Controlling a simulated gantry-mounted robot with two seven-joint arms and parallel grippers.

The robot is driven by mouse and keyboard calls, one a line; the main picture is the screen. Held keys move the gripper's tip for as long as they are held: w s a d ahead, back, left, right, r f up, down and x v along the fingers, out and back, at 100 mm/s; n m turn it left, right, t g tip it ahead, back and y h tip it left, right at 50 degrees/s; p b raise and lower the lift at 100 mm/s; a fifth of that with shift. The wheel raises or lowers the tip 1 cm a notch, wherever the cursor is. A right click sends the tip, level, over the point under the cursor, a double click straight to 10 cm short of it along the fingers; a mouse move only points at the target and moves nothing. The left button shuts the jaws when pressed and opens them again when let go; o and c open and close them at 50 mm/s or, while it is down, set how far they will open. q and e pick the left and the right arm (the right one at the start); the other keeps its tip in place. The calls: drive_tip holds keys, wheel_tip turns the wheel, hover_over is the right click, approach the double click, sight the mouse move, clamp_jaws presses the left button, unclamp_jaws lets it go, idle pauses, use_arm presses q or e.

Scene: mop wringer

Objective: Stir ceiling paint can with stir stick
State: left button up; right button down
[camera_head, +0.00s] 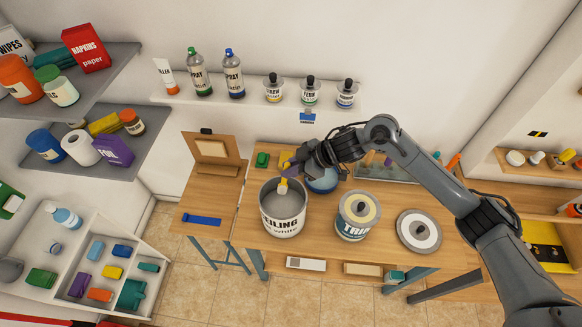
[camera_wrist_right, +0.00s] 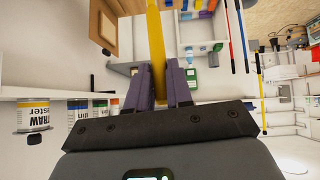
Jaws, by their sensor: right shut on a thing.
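The ceiling paint can (camera_head: 283,227), a white open bucket labelled CEILING, stands on the wooden bench. My right gripper (camera_head: 288,167) is above the can's back rim. It is shut on a yellow stir stick (camera_head: 284,186), whose lower end, pale at the tip, shows against the can's opening. I cannot tell whether the tip is below the rim. In the right wrist view the yellow stick (camera_wrist_right: 156,45) runs up from between the purple fingers of the gripper (camera_wrist_right: 159,92). My left gripper is in neither view.
A TRIM can (camera_head: 355,217) and a round lid (camera_head: 418,232) stand right of the ceiling can. A blue container (camera_head: 322,181) is close behind it, partly under my right arm. A green item (camera_head: 262,159) lies at the back. A wooden board (camera_head: 211,151) stands on the left table.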

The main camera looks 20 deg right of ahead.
drive_tip(key=shift+r, duration=0.1)
drive_tip(key=shift+r, duration=1.95)
